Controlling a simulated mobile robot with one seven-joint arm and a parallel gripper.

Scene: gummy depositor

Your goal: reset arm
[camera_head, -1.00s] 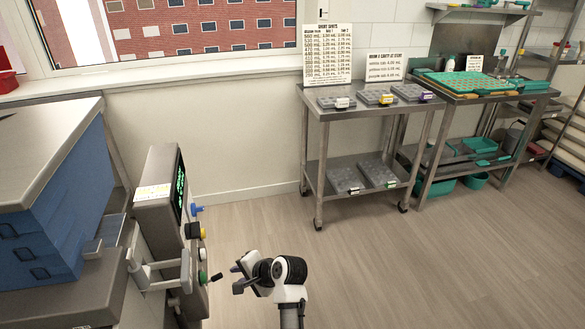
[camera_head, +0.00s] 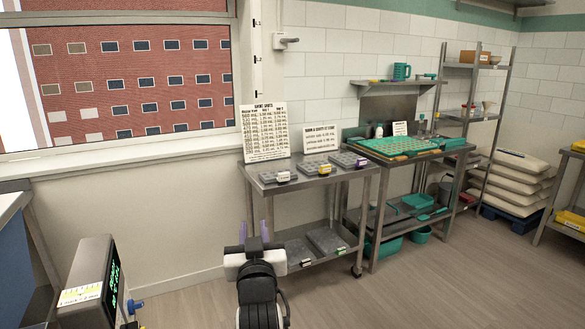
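My gripper (camera_head: 254,232) is at the lower middle of the head view, pointing away from the camera. Its two purple-tipped fingers stand apart with nothing visible between them, so it looks open and empty. My arm's white and black wrist shows just below it. The gripper appears in front of a steel cart (camera_head: 268,187) and overlaps its left part in the picture. The depositor machine (camera_head: 87,285), with a lit green display, stands at the lower left, apart from the gripper.
The cart carries grey moulds (camera_head: 322,169) and two printed signs, with more moulds on its lower shelf. A second steel table (camera_head: 462,149) holds a green tray (camera_head: 390,148). Shelving and stacked sacks (camera_head: 512,180) stand at the right. Floor (camera_head: 430,295) at the lower right is clear.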

